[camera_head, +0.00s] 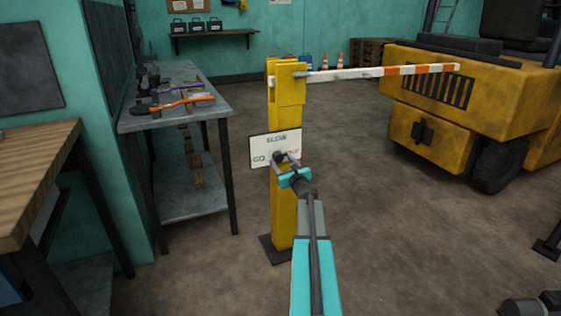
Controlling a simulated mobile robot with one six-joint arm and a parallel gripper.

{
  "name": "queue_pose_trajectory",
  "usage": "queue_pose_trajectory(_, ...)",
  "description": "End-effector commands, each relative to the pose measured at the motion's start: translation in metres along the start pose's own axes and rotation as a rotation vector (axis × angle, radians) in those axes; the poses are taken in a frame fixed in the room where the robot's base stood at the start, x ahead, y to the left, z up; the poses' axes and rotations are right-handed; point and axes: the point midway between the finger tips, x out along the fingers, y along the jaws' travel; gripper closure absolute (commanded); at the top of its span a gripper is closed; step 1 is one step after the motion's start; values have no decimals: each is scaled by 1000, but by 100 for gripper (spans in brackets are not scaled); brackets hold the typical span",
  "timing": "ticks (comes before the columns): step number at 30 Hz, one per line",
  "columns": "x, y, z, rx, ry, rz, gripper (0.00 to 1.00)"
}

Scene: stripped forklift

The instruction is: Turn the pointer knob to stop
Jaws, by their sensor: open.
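A yellow post (286,212) stands on the floor in the middle of the view. It carries a white sign plate (260,148) with "SLOW" at the top, "GO" at the left and red lettering at the right, partly hidden. The dark pointer knob (279,156) sits near the plate's centre. Which way it points is too small to tell. My gripper (285,160) is at the plate with its fingers open, one on each side of the knob as seen here. I cannot tell whether they touch it. My arm covers part of the post below.
A yellow forklift (430,105) stands at the right. A metal table (180,112) with tools and a wooden bench (35,165) are at the left. The floor between post and forklift is clear.

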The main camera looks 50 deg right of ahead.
Motion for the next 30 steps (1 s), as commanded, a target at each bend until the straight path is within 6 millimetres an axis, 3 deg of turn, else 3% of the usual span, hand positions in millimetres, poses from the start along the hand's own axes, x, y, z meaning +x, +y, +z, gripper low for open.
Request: queue_pose_trajectory(30, -102, 2, 1, 2, -2, 2, 44)
